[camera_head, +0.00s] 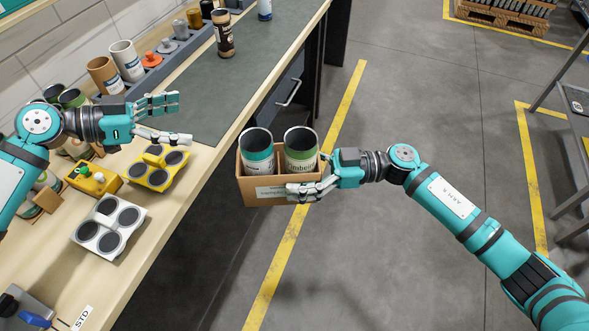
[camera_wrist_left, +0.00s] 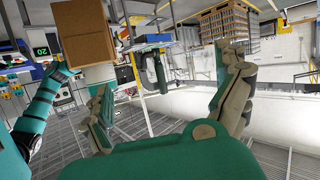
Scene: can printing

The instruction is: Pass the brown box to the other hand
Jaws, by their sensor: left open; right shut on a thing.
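The brown box (camera_head: 262,190) is an open carton with two cans in it, a teal-banded can (camera_head: 258,152) and a green-banded can (camera_head: 300,150). My right gripper (camera_head: 318,178) is shut on its right side and holds it in the air beside the table's edge, roughly upright. My left gripper (camera_head: 172,118) is open and empty above the table, up and left of the box and apart from it. In the left wrist view the brown box (camera_wrist_left: 85,35) shows at the upper left, beyond the open fingers of the left gripper (camera_wrist_left: 165,100).
The long wooden table (camera_head: 160,232) holds a yellow fixture (camera_head: 157,168), a white fixture (camera_head: 108,224) and a dark mat (camera_head: 205,88). Several cans stand in a grey rack (camera_head: 170,62) at the back. Open floor with yellow lines (camera_head: 300,215) lies right of the table.

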